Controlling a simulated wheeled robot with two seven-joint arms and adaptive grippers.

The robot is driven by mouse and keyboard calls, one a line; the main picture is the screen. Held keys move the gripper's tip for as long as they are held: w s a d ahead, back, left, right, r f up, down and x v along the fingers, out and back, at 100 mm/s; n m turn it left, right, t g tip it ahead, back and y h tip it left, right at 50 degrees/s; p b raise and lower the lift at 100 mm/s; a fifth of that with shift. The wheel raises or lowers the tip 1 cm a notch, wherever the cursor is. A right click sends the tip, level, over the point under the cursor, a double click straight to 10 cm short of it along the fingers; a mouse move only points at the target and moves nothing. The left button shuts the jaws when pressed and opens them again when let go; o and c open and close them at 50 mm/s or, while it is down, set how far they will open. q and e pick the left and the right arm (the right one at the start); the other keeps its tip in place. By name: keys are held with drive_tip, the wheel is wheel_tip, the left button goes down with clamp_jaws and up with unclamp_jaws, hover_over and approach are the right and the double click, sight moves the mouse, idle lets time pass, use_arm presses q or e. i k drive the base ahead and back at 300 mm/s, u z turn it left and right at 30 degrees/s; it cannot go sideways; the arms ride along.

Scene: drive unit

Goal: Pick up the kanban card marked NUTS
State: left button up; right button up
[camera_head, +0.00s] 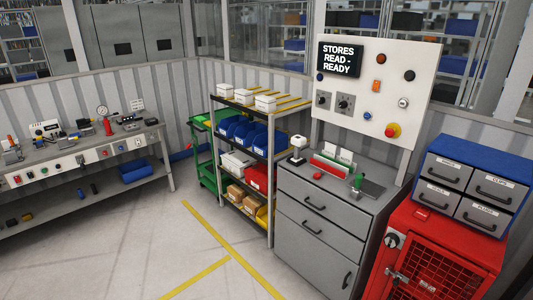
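White cards (345,156) stand upright in a red holder (330,167) on top of the grey drawer cabinet (312,206), right of centre. They look like the kanban cards, but any print on them is too small to read, so I cannot tell which is marked NUTS. Neither of my grippers is in view.
A white device (297,148), a red button-like item (317,176) and a green item (357,182) share the cabinet top. A control panel (372,92) with a "STORES READ - READY" display stands behind. A red cage cabinet (440,250) is at right. Open floor (125,240) lies left.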

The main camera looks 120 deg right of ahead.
sight(345, 155)
drive_tip(key=z, duration=3.65)
drive_tip(key=i, duration=1.35)
drive_tip(key=u, duration=0.65)
drive_tip(key=i, duration=1.45)
drive_tip(key=z, duration=1)
drive_tip(key=i, duration=0.9)
drive_tip(key=z, duration=0.95)
